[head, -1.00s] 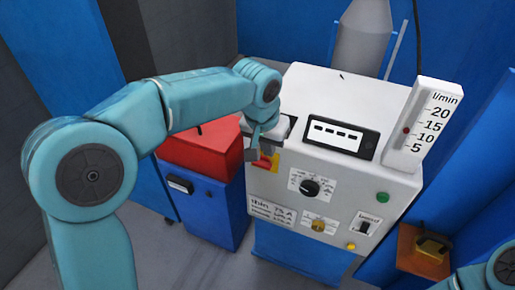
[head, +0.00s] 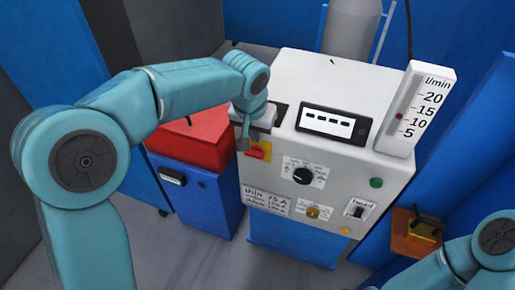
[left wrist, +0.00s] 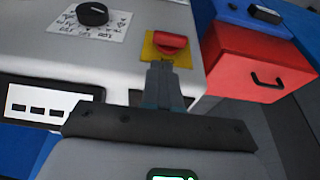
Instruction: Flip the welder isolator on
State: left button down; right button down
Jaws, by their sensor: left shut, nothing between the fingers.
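The welder (head: 330,85) is a white box with knobs, a display and labels. Its isolator is a red handle (left wrist: 170,42) on a yellow plate (left wrist: 150,50) at the left of the front panel. In the head view the red handle (head: 259,151) shows partly behind my left gripper (head: 243,143). In the left wrist view my left gripper (left wrist: 163,68) is shut and empty, its fingertips at the plate's edge just beside the red handle. I cannot tell whether they touch. My right arm (head: 480,255) shows at the lower right; its gripper is out of the picture.
A blue cabinet (head: 208,205) with a red drawer box (head: 195,140) stands left of the welder. A flow gauge (head: 417,110) stands at its right, and a grey cylinder (head: 352,28) behind. An orange-brown box (head: 405,232) sits at lower right.

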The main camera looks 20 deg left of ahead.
aim_at(260, 155)
pick_arm(q)
jog(key=x, duration=0.5)
jog(key=s+x, duration=0.1)
jog(key=x, duration=0.1)
jog(key=shift+w+f, duration=0.1)
jog(key=shift+f, duration=0.3)
jog(key=shift+d+y+b, duration=0.1)
jog(key=shift+y+b, duration=0.2)
jog(key=shift+y, duration=0.1)
jog(key=shift+d+f+y+b, duration=0.15)
jog(key=shift+f+y+b, duration=0.05)
jog(key=shift+y+b, duration=0.25)
